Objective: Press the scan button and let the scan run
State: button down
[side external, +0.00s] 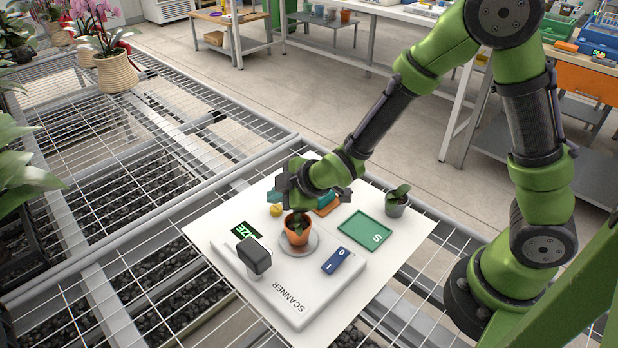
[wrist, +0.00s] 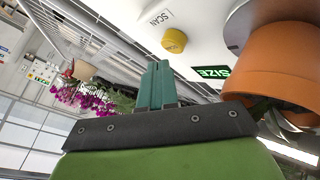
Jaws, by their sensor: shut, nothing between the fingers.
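The scanner (side external: 303,302) is a white slab on a white board. Its round yellow scan button (side external: 276,210) shows beside a SCAN label in the wrist view (wrist: 174,40). My gripper (side external: 272,197) is over the button's end of the scanner. In the wrist view its teal fingers (wrist: 158,66) are together, empty, and appear slightly apart from the button. A terracotta pot with a plant (side external: 297,229) stands on the scanner's round grey plate (side external: 299,247); the pot is close at right in the wrist view (wrist: 270,66). A dark display (side external: 245,232) reads SIZE in green.
A black scanner head (side external: 254,255) stands beside the pot. A green S mat (side external: 365,230) and a grey potted plant (side external: 397,204) are to the right.

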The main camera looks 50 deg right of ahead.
jog(key=shift+f, duration=0.2)
dwell(0.5)
jog(key=shift+f, duration=0.25)
jog(key=shift+f, duration=0.3)
dwell(0.4)
jog(key=shift+s+a+f, duration=0.15)
jog(key=shift+s+f, duration=0.1)
jog(key=shift+f, duration=0.4)
dwell(0.6)
jog(key=shift+s+r, duration=0.35)
jog(key=shift+r, duration=0.1)
jog(key=shift+s+d+r, duration=0.1)
jog(key=shift+d, duration=0.2)
jog(key=shift+r, duration=0.1)
